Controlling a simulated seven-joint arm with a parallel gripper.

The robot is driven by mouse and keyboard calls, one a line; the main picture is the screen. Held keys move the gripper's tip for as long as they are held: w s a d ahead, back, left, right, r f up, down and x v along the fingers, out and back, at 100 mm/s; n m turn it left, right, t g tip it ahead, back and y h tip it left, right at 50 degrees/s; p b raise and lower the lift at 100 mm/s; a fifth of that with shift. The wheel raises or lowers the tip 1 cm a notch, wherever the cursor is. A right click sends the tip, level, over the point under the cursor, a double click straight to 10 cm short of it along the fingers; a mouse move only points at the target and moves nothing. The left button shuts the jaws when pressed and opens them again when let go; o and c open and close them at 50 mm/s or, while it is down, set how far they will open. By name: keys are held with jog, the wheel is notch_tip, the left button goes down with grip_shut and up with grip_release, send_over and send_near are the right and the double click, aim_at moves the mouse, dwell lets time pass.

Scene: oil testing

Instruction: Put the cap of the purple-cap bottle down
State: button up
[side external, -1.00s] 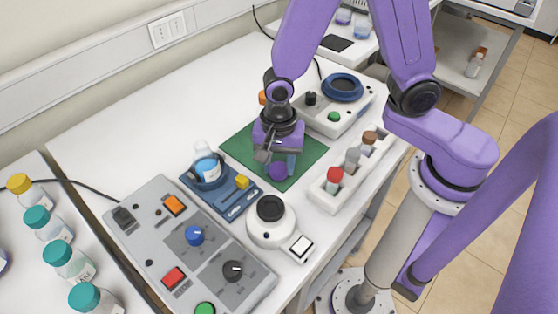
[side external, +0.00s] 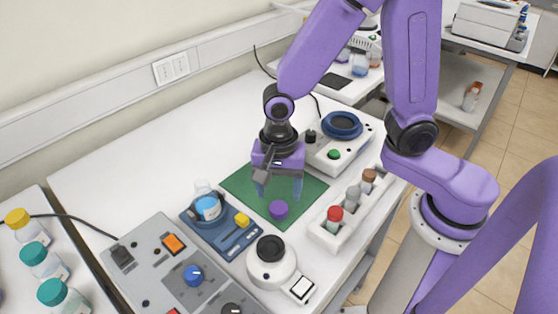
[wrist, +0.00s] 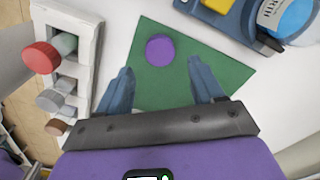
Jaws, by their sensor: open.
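The purple cap (side external: 278,210) rests on the green mat (side external: 310,188), near the mat's front corner. In the wrist view the cap (wrist: 160,50) lies on the mat (wrist: 222,72), ahead of the fingertips and clear of both. My gripper (side external: 277,192) is open and empty above the mat. In the wrist view the fingers of my gripper (wrist: 160,80) are spread wide apart. An uncapped-looking bottle with blue contents (side external: 207,206) stands in a blue holder left of the mat; it also shows in part in the wrist view (wrist: 290,15).
A white rack (side external: 326,234) with several capped vials stands right of the mat. A round white device (side external: 271,265) is in front, and a grey control panel (side external: 165,280) at front left. A device with a blue ring (side external: 341,125) stands behind. White table is clear at back left.

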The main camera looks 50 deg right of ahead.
aim_at(279, 206)
notch_tip(279, 206, up, 8)
jog(key=f, duration=0.1)
jog(key=s+d+n, duration=0.5)
jog(key=s+n, duration=0.2)
jog(key=n, duration=0.5)
jog(key=s+d+r+n, duration=0.1)
jog(key=s+d+n, duration=0.5)
jog(key=n, duration=0.5)
jog(key=shift+s+d+r+n, duration=0.3)
jog(key=shift+s+n, duration=0.1)
jog(key=shift+s, duration=0.1)
